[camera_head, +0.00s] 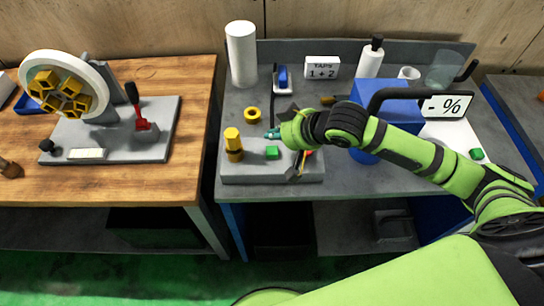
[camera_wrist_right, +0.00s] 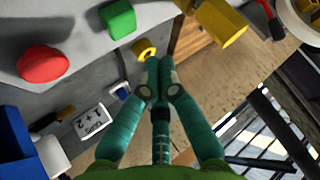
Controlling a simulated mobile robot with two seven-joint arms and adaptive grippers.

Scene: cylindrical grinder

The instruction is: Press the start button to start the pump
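A green button (camera_head: 272,152) sits on the grey control block (camera_head: 250,173) at the front of the middle bench. It also shows at the top of the right wrist view (camera_wrist_right: 118,18), and a red button (camera_wrist_right: 43,64) is left of it there. My right gripper (camera_head: 271,134) is over the block, just behind the green button in the head view and apart from it. In the right wrist view its teal fingertips (camera_wrist_right: 159,70) are together, with nothing between them. The gripper and arm hide part of the block. My left gripper is not in view.
A yellow post (camera_head: 233,143) stands on the block left of the green button, close to my fingertips. A yellow ring (camera_head: 252,114) lies behind. A blue box (camera_head: 375,93) and a sign reading "- %" (camera_head: 447,106) stand to the right. A white cylinder (camera_head: 241,54) is at the back left.

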